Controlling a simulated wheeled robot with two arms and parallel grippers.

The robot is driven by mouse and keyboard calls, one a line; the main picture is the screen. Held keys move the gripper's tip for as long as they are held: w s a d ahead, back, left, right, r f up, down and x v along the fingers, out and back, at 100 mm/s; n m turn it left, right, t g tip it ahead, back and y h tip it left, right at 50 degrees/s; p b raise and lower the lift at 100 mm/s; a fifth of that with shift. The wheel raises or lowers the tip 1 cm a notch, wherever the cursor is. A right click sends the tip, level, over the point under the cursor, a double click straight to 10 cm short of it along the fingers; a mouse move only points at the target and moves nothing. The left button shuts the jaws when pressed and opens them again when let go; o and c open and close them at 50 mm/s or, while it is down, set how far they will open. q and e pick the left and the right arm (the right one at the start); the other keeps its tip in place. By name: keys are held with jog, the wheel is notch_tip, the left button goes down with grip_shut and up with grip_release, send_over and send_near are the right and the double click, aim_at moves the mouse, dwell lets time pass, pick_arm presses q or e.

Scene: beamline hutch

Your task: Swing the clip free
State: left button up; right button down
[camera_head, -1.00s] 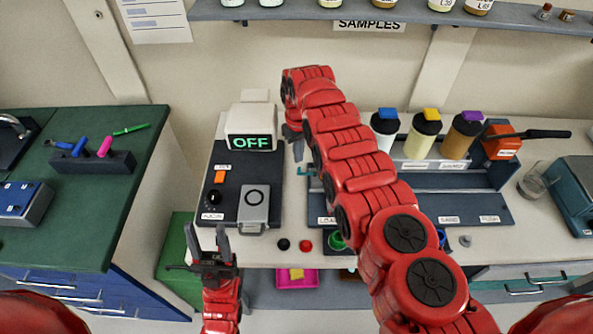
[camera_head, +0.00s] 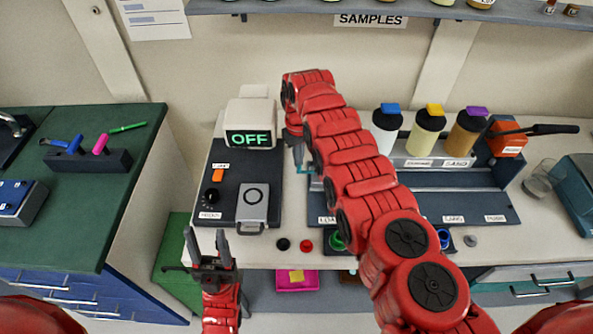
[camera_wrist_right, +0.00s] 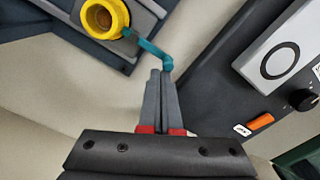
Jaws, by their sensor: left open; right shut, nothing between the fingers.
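A teal clip (camera_wrist_right: 152,48), a thin bent arm, reaches from beside a yellow ring (camera_wrist_right: 105,18) to just ahead of my right gripper's fingertips in the right wrist view. My right gripper (camera_wrist_right: 161,74) is shut and empty, its tips close to the clip's bent end; I cannot tell whether they touch. In the head view a small part of the clip (camera_head: 301,170) shows below my right gripper (camera_head: 298,156), and my right arm hides the yellow ring. My left gripper (camera_head: 207,240) is open and empty in front of the bench's near edge.
A dark device with an "OFF" display (camera_head: 250,138) and a grey hinged plate (camera_head: 253,203) stands left of the right gripper. A rack (camera_head: 470,205) with several capped bottles is to the right. A green-topped bench (camera_head: 90,220) is at the left.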

jog(key=shift+f, duration=0.3)
jog(key=shift+r, duration=0.1)
dwell(0.4)
jog(key=shift+s+r+p, duration=0.1)
jog(key=shift+s+p, duration=0.05)
jog(key=shift+p, duration=0.65)
jog(key=shift+s+a+p, duration=0.15)
jog(key=shift+s+p, duration=0.35)
jog(key=shift+p, duration=1.6)
jog(key=shift+f, duration=0.2)
